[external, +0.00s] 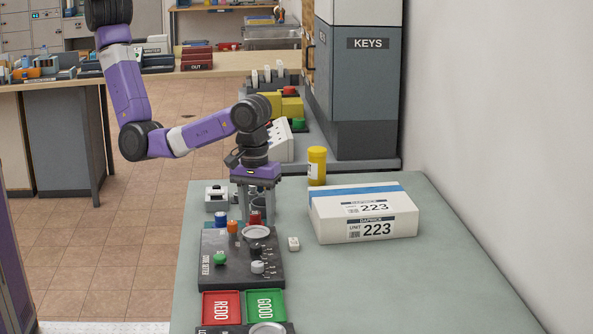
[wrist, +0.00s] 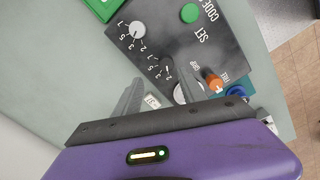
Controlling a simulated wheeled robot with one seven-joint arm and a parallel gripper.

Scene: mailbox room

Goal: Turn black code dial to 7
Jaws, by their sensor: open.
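The dark code-setter panel (external: 215,275) lies on the table with printed numbers beside its dials. The black dial (external: 256,248) sits near its right edge, behind the white dial (external: 257,267). In the wrist view, the black dial (wrist: 168,66) is small and dark against the panel, and its pointer setting cannot be read. The white dial (wrist: 137,30) shows above and left of it. My gripper (external: 256,214) points down, open and empty, over the far end of the panel. Its fingers (wrist: 166,92) appear apart from the black dial in the wrist view.
A green button (external: 219,258), an orange knob (external: 232,227) and a pale round disc (external: 256,232) also sit on the panel. Red (external: 221,307) and green (external: 266,306) trays lie in front. A white box (external: 362,213) and yellow bottle (external: 317,166) stand right. The table's right front is clear.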

